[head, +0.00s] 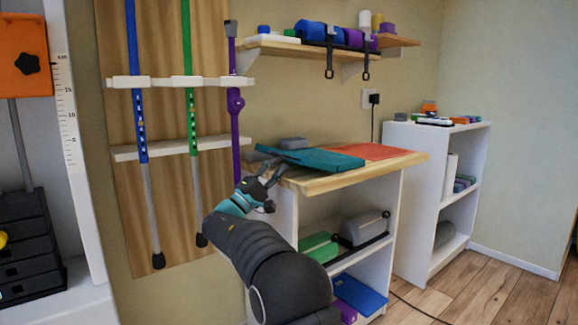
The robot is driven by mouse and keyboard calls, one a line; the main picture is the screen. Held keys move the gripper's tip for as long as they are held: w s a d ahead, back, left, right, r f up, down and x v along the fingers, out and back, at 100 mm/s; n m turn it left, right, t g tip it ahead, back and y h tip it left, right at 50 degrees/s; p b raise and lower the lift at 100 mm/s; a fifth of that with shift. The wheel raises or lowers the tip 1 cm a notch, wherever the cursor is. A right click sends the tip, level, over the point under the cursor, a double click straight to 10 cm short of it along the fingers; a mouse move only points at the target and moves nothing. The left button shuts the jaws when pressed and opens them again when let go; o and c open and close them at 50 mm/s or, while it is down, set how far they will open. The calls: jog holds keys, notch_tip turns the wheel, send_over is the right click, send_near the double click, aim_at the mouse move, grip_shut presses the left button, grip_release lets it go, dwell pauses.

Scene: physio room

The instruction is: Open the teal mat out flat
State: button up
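The teal mat (318,158) lies on the wooden top of the white shelf unit. A darker, bluish part of it reaches toward the left end, and a lighter teal part lies to the right. I cannot tell clearly how its layers are folded. My gripper (275,169) is at the left front corner of the top, close to the mat's left end. Its two dark fingers are apart with nothing visible between them. I cannot tell whether a fingertip touches the mat.
An orange-red mat (375,151) lies beside the teal mat on the right of the wooden top (345,178). A grey block (293,143) stands behind. A wall shelf (285,46) with rolls and hanging straps is above. Poles on a rack (180,82) stand left. A white shelf unit (407,165) stands right.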

jog(key=shift+w+a+r, duration=0.1)
jog(key=shift+a+r, duration=0.05)
jog(key=shift+r, duration=0.05)
notch_tip(320, 180, down, 16)
jog(key=s+a+b, duration=0.1)
jog(key=a, duration=0.1)
jog(key=shift+s+a+r+b, duration=0.2)
jog(key=shift+s+a+b, duration=0.2)
dwell(1.9)
dwell(0.4)
jog(key=v, duration=1.2)
